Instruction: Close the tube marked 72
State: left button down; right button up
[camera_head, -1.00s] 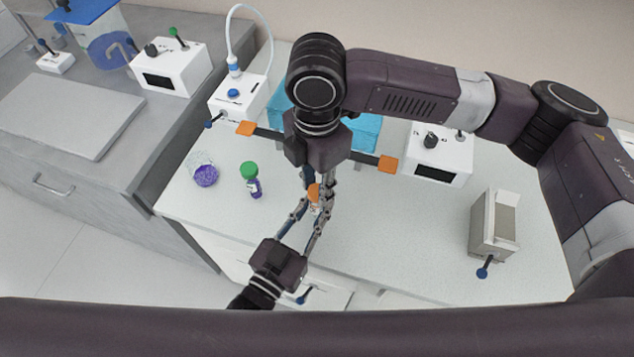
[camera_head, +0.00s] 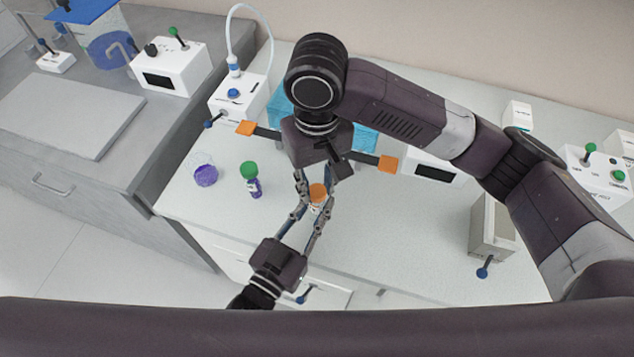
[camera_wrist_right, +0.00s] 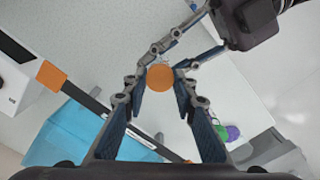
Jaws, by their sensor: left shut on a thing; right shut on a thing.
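A small tube (camera_head: 316,208) with an orange cap (camera_head: 317,190) stands upright between both grippers above the bench front. My left gripper (camera_head: 313,207) comes from below and is shut on the tube's body. My right gripper (camera_head: 316,187) reaches down from above and is shut on the orange cap, which also shows round from above in the right wrist view (camera_wrist_right: 160,77). A second tube (camera_head: 254,188) with a green cap (camera_head: 249,168) stands to the left on the bench. I cannot read a number on either tube. Fingers hide much of the orange-capped tube.
Behind are a bar with orange ends (camera_head: 388,162), a blue box (camera_head: 366,138) and a white device (camera_head: 240,96) with a hose. A grey box (camera_head: 491,225) stands at right. The bench between is clear.

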jog(key=m, duration=0.3)
jog(key=o, duration=0.7)
jog(key=shift+r, duration=2.25)
jog(key=shift+c, duration=0.6)
